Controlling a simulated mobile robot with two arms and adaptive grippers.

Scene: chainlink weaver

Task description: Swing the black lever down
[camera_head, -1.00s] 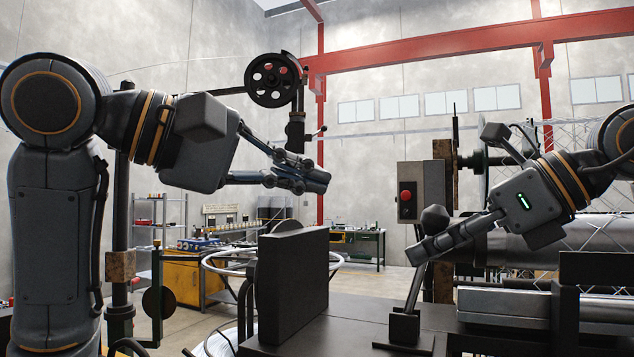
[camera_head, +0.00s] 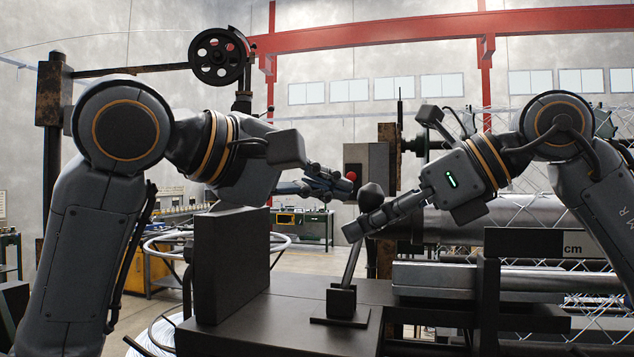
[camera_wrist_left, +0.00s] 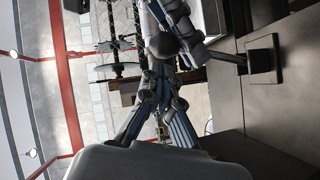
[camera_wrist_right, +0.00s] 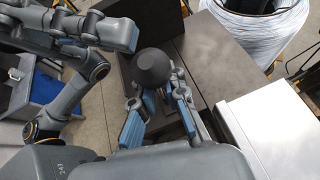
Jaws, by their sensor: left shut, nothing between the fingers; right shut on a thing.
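The black lever (camera_head: 352,262) stands on its base plate, raised and leaning slightly right in the head view. Its round knob (camera_head: 371,193) is at the top. My right gripper (camera_head: 366,224) is shut on the lever just below the knob; the right wrist view shows the knob (camera_wrist_right: 153,67) just beyond the fingers. My left gripper (camera_head: 345,187) is shut and empty, just left of the knob in the head view. The left wrist view shows its closed fingers (camera_wrist_left: 160,85) and the lever's base (camera_wrist_left: 262,60). I cannot tell whether the left fingers touch the knob.
A dark upright block (camera_head: 232,264) stands on the bench left of the lever. A grey box with a red button (camera_head: 351,176) is behind my grippers. Metal rollers (camera_head: 470,277) lie to the right. A wire coil (camera_wrist_right: 262,25) sits beside the bench in the right wrist view.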

